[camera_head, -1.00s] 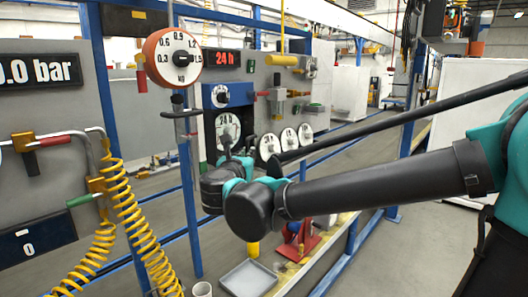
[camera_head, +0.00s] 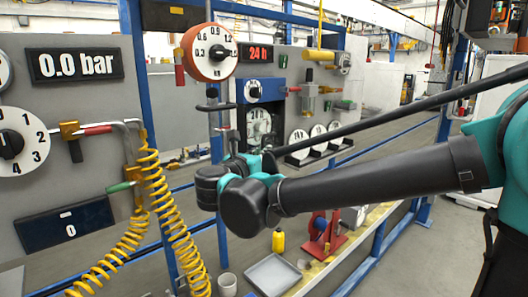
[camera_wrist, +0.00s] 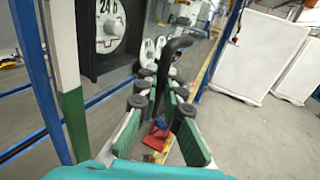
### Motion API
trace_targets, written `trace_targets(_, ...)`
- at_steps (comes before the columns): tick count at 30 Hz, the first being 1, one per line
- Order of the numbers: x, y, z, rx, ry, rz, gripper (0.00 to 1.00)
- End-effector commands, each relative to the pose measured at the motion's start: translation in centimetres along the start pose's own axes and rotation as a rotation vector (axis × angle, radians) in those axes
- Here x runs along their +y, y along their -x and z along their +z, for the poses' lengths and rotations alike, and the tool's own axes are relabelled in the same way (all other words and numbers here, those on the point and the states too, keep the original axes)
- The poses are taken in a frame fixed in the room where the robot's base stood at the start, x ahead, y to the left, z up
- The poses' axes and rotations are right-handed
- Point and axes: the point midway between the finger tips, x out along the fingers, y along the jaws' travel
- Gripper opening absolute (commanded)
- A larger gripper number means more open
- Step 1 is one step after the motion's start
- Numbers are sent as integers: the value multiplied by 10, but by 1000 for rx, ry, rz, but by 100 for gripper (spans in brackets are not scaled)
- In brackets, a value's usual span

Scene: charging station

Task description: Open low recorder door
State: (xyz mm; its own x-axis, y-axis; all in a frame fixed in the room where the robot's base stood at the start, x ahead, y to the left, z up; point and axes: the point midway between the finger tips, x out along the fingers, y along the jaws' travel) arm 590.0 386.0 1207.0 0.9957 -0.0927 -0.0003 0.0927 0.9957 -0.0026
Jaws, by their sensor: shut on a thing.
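The low recorder (camera_head: 259,125) shows in the head view as a white dial in a black frame, under a blue box with a small dial. In the wrist view its black frame and dial marked 24 h (camera_wrist: 108,28) stand at upper left. My gripper (camera_wrist: 163,88) has its green and grey fingers closed around a curved black bar, which looks like the door's handle (camera_wrist: 171,56). In the head view my gripper (camera_head: 248,163) is just below and in front of the recorder, with the fingers partly hidden by my wrist. I cannot tell how far the door is open.
A red round gauge (camera_head: 210,52) on a post stands left of the recorder. Yellow coiled hoses (camera_head: 160,205) hang at left. A grey tray (camera_head: 272,273), a yellow bottle (camera_head: 278,241) and a red stand (camera_head: 322,236) are below my arm. Blue rails run along the station.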

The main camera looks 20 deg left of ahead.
Motion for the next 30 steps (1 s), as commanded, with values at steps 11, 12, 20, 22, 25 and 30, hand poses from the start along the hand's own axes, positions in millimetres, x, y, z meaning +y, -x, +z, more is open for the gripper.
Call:
trace_targets(11, 1, 0, 1, -1, 0, 1, 30)
trace_targets(12, 0, 0, 1, -1, 0, 1, 30)
trace_targets(20, 1, 11, 0, -1, 0, 2, 30)
trace_targets(22, 2, 21, 0, -1, 0, 4, 30)
trace_targets(25, 2, 41, 0, -1, 0, 5, 30)
trace_targets(30, 2, 76, 0, -1, 0, 6, 30)
